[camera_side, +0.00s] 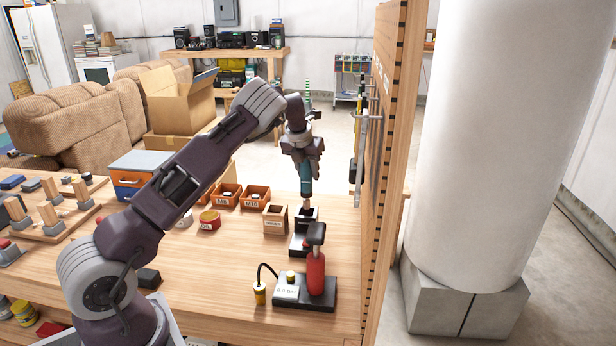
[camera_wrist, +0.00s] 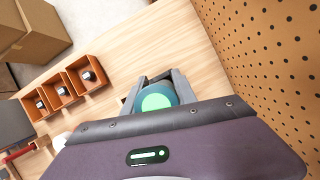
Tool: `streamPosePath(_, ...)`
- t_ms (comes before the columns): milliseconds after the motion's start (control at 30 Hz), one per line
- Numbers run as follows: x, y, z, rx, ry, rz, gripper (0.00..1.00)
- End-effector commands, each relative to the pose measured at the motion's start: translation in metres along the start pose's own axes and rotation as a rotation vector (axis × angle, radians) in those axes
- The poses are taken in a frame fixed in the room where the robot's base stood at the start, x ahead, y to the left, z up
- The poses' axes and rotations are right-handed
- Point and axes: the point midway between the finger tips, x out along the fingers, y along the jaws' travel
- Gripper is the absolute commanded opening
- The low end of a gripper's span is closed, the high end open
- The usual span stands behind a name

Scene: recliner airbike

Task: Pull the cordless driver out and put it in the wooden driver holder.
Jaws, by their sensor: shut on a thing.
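The cordless driver (camera_side: 306,178), teal with a darker lower end, hangs upright in my gripper (camera_side: 304,156) in the side view. My gripper is shut around its upper part. In the wrist view the driver's round green end (camera_wrist: 157,101) shows between the fingers (camera_wrist: 156,92). The driver's lower tip is at the top of a black stand (camera_side: 302,238); I cannot tell whether it is still inside. A small open wooden box with a label, seemingly the wooden driver holder (camera_side: 275,219), stands just left of that stand and looks empty. Its label is too small to read.
A red-handled tool (camera_side: 316,272) stands upright on a black base in front. Orange bins (camera_side: 257,196) stand to the left, with a red tin (camera_side: 209,219). A tall pegboard panel (camera_side: 391,130) with hanging tools rises close on the right.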

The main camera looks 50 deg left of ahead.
Motion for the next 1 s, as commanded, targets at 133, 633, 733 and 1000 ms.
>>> streamPosePath(133, -0.002, 0.0, 0.001, 0.0, -0.002, 0.0, 0.0)
streamPosePath(633, -0.053, 0.085, 0.0, -0.006, -0.003, -0.001, 0.0)
streamPosePath(733, -0.061, 0.096, -0.002, -0.002, -0.002, 0.0, 0.0)
streamPosePath(1000, -0.061, 0.097, -0.003, 0.001, -0.002, 0.0, 0.0)
